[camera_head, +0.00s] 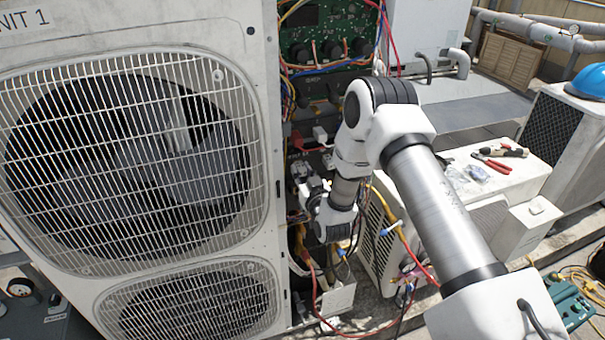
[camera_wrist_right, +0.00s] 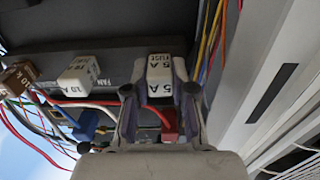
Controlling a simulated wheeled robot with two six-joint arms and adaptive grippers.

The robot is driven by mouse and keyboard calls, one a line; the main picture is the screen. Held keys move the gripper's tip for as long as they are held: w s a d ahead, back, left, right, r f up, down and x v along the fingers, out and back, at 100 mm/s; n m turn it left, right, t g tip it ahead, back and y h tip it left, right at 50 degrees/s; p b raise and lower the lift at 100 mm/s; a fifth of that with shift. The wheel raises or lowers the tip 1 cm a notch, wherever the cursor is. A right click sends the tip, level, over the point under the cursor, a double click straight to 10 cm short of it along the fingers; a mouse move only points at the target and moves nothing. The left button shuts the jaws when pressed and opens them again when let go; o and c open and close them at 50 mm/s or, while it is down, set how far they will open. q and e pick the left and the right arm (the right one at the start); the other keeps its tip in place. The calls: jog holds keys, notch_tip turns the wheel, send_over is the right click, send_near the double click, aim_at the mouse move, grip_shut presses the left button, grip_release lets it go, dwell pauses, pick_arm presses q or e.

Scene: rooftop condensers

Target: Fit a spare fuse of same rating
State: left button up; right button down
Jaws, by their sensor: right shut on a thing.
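My right gripper (camera_head: 303,178) reaches into the open wiring bay beside the large condenser, partly hidden by my wrist. In the right wrist view my right gripper (camera_wrist_right: 159,92) has its fingers closed on either side of a white block, the 5 A fuse (camera_wrist_right: 159,68). The fuse is at a dark panel; I cannot tell whether it is fully seated. My left gripper is not in view.
The condenser (camera_head: 130,160) walls off the left side. Loose wires (camera_head: 340,328) hang below the bay, and coloured wires (camera_wrist_right: 212,40) run right of the fuse. Red-handled pliers (camera_head: 492,164) and small clear bags (camera_head: 477,173) lie on a white unit at right.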

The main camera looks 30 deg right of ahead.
jog(key=shift+w, duration=0.15)
jog(key=c, duration=0.9)
grip_release()
jog(key=v, duration=1.2)
jog(key=s+a+f+n+g+y+b, duration=0.25)
jog(key=s+a+f+g, duration=0.2)
jog(key=f, duration=0.55)
jog(key=s+a+f+n+g+y+b, duration=0.1)
jog(key=s+a+f+g+y+b, duration=0.3)
jog(key=f, duration=0.7)
jog(key=s+a+f+g+h, duration=0.1)
jog(key=s+f+g, duration=0.2)
jog(key=s, duration=0.7)
jog(key=s+a+f+m+g+h+p, duration=0.1)
jog(key=s+f+g, duration=0.3)
jog(key=s, duration=0.6)
jog(key=shift+s+a+g, duration=0.4)
jog(key=shift+a+g, duration=0.3)
jog(key=shift+g, duration=0.35)
